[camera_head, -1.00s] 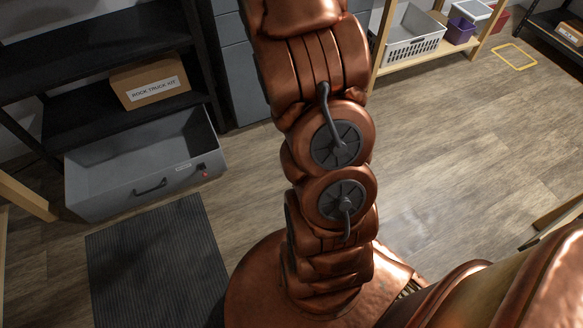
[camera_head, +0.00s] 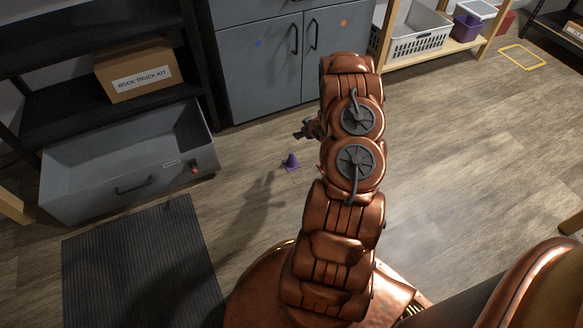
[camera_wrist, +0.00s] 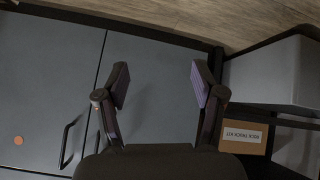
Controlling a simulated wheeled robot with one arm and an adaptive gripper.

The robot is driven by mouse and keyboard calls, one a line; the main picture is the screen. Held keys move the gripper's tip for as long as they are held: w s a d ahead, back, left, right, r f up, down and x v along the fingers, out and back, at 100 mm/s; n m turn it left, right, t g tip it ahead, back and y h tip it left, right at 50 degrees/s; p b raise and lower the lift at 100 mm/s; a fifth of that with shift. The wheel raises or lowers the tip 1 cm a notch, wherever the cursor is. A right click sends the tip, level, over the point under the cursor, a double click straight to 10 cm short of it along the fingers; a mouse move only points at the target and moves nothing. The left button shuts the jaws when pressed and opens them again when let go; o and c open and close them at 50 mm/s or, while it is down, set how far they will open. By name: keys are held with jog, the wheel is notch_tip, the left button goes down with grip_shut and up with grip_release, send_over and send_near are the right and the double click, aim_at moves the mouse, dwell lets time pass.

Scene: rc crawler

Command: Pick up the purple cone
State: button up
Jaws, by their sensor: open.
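The wrist view faces the cabinet doors, and the cone does not show there.
A grey cabinet (camera_head: 270,75) stands behind the cone. A grey open drawer or bin (camera_head: 130,185) and a box labelled ROCK TRUCK KIT (camera_head: 138,70) are at left. A dark ribbed mat (camera_head: 140,265) lies in front. The floor at right (camera_head: 460,150) is mostly clear.

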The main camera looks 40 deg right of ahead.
aim_at(293, 159)
jog(key=a+f+t+b, duration=0.1)
jog(key=f+b, duration=0.1)
jog(key=f, duration=0.3)
jog(key=s+a+f+t+y+b, duration=0.1)
jog(key=f+b, duration=0.1)
jog(key=f, duration=0.3)
jog(key=a+f+m+t+b, duration=0.1)
jog(key=f+b, duration=0.1)
jog(key=f, duration=0.4)
jog(key=shift+s+t, duration=0.3)
jog(key=shift+s, duration=0.05)
jog(key=shift+w+f+b, duration=0.25)
jog(key=shift+w+b, duration=0.05)
jog(key=shift+b+x, duration=0.35)
jog(key=shift+x, duration=0.65)
jog(key=shift+w+f+b, duration=0.35)
jog(key=b+x, duration=0.1)
jog(key=x, duration=0.2)
jog(key=shift+a+f+b, duration=0.1)
jog(key=shift+f+b, duration=0.1)
jog(key=shift+b, duration=0.2)
jog(key=shift+w+f, duration=0.1)
jog(key=shift+w, duration=0.4)
jog(key=shift+c, duration=0.4)
